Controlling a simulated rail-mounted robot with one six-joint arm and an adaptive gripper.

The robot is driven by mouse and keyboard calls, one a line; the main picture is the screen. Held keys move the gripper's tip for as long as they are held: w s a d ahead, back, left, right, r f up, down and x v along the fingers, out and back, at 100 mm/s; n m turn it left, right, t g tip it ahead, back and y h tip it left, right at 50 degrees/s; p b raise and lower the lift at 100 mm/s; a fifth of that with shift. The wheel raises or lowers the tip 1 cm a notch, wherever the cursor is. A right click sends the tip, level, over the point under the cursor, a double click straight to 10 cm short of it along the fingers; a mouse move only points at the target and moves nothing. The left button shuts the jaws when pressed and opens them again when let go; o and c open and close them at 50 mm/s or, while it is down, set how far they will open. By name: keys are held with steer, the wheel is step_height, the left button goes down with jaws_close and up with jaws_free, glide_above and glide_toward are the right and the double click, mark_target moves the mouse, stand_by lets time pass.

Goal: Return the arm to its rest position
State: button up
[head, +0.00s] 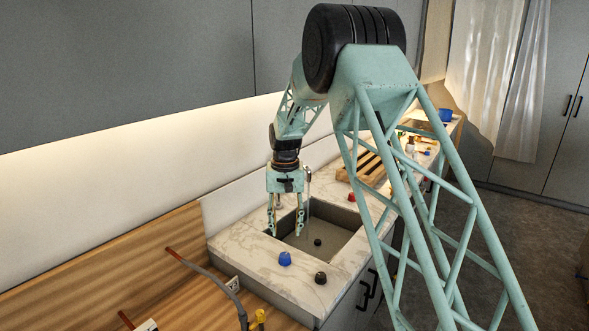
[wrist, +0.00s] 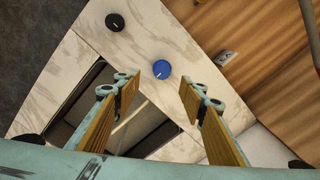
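My gripper (head: 286,222) hangs over the near left edge of the sink, with its two fingers pointing down. In the wrist view my gripper (wrist: 165,95) is open, with a wide empty gap between the wood-coloured finger pads. My mint-green arm reaches from the right over the counter. The sink (head: 333,219) is a dark rectangular basin set in a pale marbled countertop (head: 235,247). A blue knob (head: 285,258) and a black knob (head: 320,278) sit on the near strip of the countertop. Both knobs also show in the wrist view, blue (wrist: 161,69) and black (wrist: 115,22).
A wooden rack (head: 369,166) stands beyond the sink, with a blue container (head: 446,115) further back. Grey upper cabinets (head: 120,60) overhang the wall. A wooden surface (head: 130,265) with a grey hose (head: 215,282) lies at left. Open floor (head: 520,245) is at right.

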steer(key=s+d+r+t+b, duration=0.1)
steer(key=s+d+r, duration=0.4)
steer(key=s+r, duration=0.3)
steer(key=s+d+r+b, duration=0.2)
steer(key=s+d+r, duration=0.4)
steer(key=s+r, duration=0.25)
steer(key=s+d+r+t+b, duration=0.1)
steer(key=s+d+r, duration=0.4)
steer(key=s+r, duration=0.35)
steer(key=s+d+r+b, duration=0.1)
steer(key=s+d, duration=0.2)
steer(key=s, duration=0.6)
steer(key=s+d+b, duration=0.1)
steer(key=s+d, duration=0.2)
steer(key=s, duration=0.6)
steer(key=s+d+f+t+b, duration=0.1)
steer(key=s+f, duration=0.1)
steer(key=s, duration=0.7)
steer(key=s+d+f+t, duration=0.1)
steer(key=s+d+f, duration=0.1)
steer(key=s, duration=0.7)
steer(key=shift+s+f+b, duration=0.15)
steer(key=shift+f+b, duration=0.25)
steer(key=shift+f, duration=0.2)
